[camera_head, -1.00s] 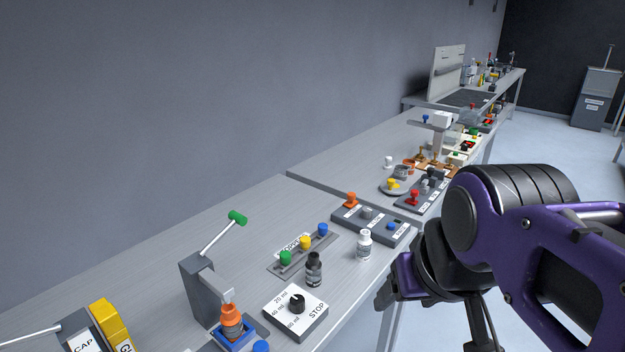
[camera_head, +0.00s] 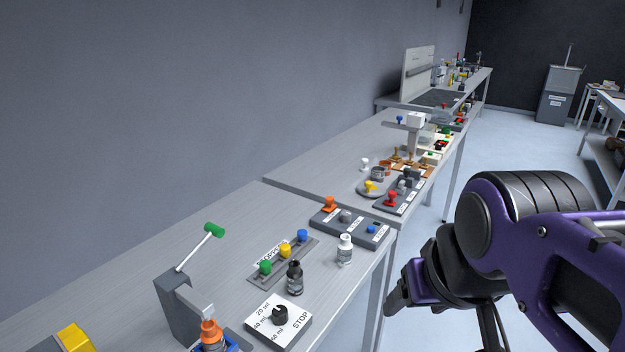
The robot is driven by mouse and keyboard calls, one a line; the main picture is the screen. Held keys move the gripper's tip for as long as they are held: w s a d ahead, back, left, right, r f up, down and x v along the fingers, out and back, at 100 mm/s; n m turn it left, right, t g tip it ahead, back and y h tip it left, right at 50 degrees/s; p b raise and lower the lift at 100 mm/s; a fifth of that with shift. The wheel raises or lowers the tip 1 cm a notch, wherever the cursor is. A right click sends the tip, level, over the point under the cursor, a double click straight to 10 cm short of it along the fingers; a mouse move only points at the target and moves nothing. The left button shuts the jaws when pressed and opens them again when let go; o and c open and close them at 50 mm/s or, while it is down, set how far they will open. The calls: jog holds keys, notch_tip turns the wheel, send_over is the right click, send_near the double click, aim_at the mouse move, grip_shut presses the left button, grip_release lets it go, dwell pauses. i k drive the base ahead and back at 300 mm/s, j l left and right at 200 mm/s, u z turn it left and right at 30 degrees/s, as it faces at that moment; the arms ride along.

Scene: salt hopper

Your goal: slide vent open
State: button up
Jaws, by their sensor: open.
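I cannot make out a vent or its slide in this view. A grey cabinet (camera_head: 558,97) with pale labels and an upright rod on top stands far off on the floor at the upper right; it is too small to tell whether it bears the vent. My gripper (camera_head: 398,300) hangs at the lower right, beyond the front edge of the near bench, seen from behind and the side. It is open, with nothing visible in it. My purple and black arm hides part of the floor behind it.
The near bench (camera_head: 140,255) carries a dial block (camera_head: 278,322), a green-handled lever stand (camera_head: 180,305), bottles and coloured knobs. A farther bench (camera_head: 320,165) holds more devices. White tables (camera_head: 610,105) stand at the right edge. The floor between is clear.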

aim_at(329, 206)
jog(key=i+l+u, duration=0.2)
jog(key=i+l, duration=0.2)
jog(key=l, duration=0.2)
jog(key=i+l, duration=0.2)
jog(key=l, duration=0.15)
jog(key=i+l+u, duration=0.15)
jog(key=l, duration=0.2)
jog(key=i+l+u, duration=0.1)
jog(key=i+l, duration=0.15)
jog(key=k+z, duration=0.3)
jog(key=k+l+z, duration=0.3)
jog(key=i+u, duration=0.35)
jog(key=i+l+u, duration=0.25)
jog(key=i+u, duration=0.15)
jog(key=i, duration=0.15)
